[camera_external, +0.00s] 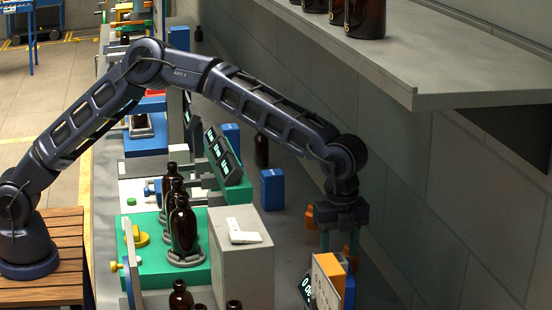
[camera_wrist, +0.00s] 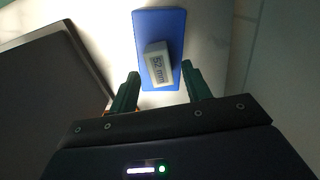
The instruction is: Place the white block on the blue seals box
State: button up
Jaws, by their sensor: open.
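In the wrist view, the white block (camera_wrist: 158,65), marked "52 mm", lies slightly turned over the top face of a blue box (camera_wrist: 163,22) and appears to rest on it. My gripper (camera_wrist: 161,80) is open, with one green finger on each side of the block's near end and visible gaps to it. In the external view, my gripper (camera_external: 340,250) points down at the right of the bench. A blue box (camera_external: 349,291) shows partly below it, behind an orange and white box. I cannot make out the white block there. The seals wording is not readable.
A tall grey box (camera_external: 242,265) with white pieces on top stands left of my gripper. An orange box (camera_external: 329,267) stands close in front. Another blue box (camera_external: 272,189) stands farther back. Amber bottles (camera_external: 183,228) stand on a green base. The wall and a grey shelf (camera_external: 450,75) are at right.

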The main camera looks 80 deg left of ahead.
aim_at(338, 258)
notch_tip(338, 258, up, 10)
jog(key=s+a+r+n+t, duration=0.1)
jog(key=s+a+r+n, duration=0.2)
jog(key=s+a+r, duration=0.35)
jog(key=s+a+r+n+t+y, duration=0.1)
jog(key=s+a+r+n, duration=0.25)
jog(key=s+a, duration=0.65)
jog(key=s+a+r+n, duration=0.2)
jog(key=s+a+r, duration=0.4)
jog(key=s+a, duration=0.25)
jog(key=s+a+f+n+t, duration=0.1)
jog(key=s+a+f+n, duration=0.2)
jog(key=s, duration=0.6)
jog(key=s+a+f+n, duration=0.2)
jog(key=s+a+n, duration=0.1)
jog(key=s+a, duration=0.5)
jog(key=s+a+f+n+t+h, duration=0.1)
jog(key=s+a+f+n, duration=0.2)
jog(key=s+a, duration=0.3)
jog(key=s, duration=0.4)
jog(key=shift+f+t, duration=0.3)
jog(key=shift+f, duration=0.05)
